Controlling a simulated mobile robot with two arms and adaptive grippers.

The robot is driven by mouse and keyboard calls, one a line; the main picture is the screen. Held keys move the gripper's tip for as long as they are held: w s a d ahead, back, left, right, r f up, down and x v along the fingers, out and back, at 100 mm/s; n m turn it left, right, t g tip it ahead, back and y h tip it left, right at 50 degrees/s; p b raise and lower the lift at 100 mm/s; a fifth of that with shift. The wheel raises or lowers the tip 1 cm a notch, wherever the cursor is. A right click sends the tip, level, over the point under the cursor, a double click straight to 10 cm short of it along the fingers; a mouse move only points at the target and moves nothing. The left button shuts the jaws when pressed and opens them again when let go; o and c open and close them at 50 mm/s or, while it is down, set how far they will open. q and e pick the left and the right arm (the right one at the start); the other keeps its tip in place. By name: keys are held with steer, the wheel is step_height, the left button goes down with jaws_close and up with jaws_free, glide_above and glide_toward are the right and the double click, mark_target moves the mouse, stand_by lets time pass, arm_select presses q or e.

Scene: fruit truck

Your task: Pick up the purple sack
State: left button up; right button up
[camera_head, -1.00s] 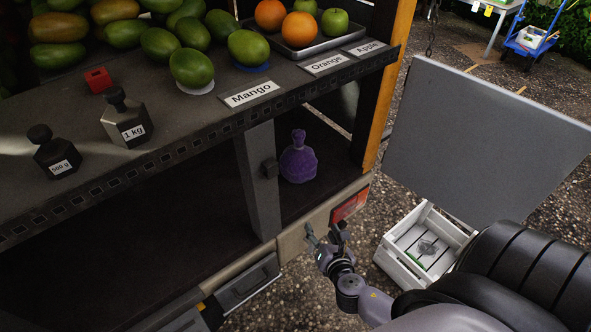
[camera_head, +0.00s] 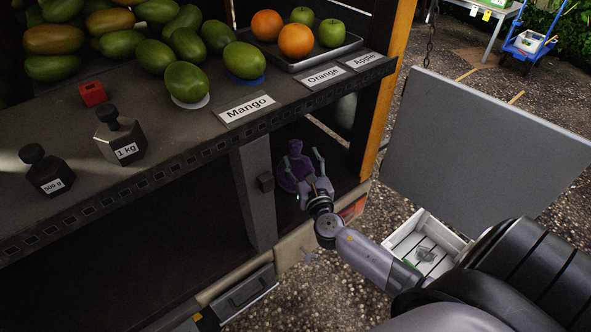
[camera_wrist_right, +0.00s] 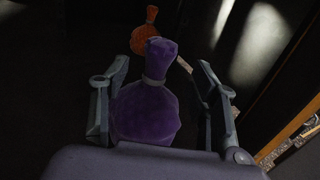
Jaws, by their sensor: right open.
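The purple sack (camera_head: 289,176) stands upright in the lower compartment of the truck, right of the dark post. Its tied neck points up. My right gripper (camera_head: 305,170) is open in front of it and hides part of its right side. In the right wrist view the sack (camera_wrist_right: 147,110) lies between the two spread fingers (camera_wrist_right: 160,95), with its neck above them. I cannot tell whether a finger touches it. My left gripper is in neither view.
An orange sack (camera_wrist_right: 144,36) stands behind the purple one. The counter (camera_head: 190,118) with fruit and weights overhangs the compartment. A dark post (camera_head: 255,190) borders it on the left, an orange post (camera_head: 385,90) on the right. A white crate (camera_head: 452,240) sits on the ground.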

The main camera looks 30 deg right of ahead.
mark_target(298, 150)
steer(key=x, duration=0.3)
steer(key=r+x, duration=0.1)
steer(key=shift+w+p, duration=0.4)
steer(key=shift+w+d+f, duration=0.1)
steer(key=shift+w+d, duration=0.1)
steer(key=shift+w, duration=0.25)
steer(key=shift+s, duration=0.1)
jaws_close()
stand_by(0.5)
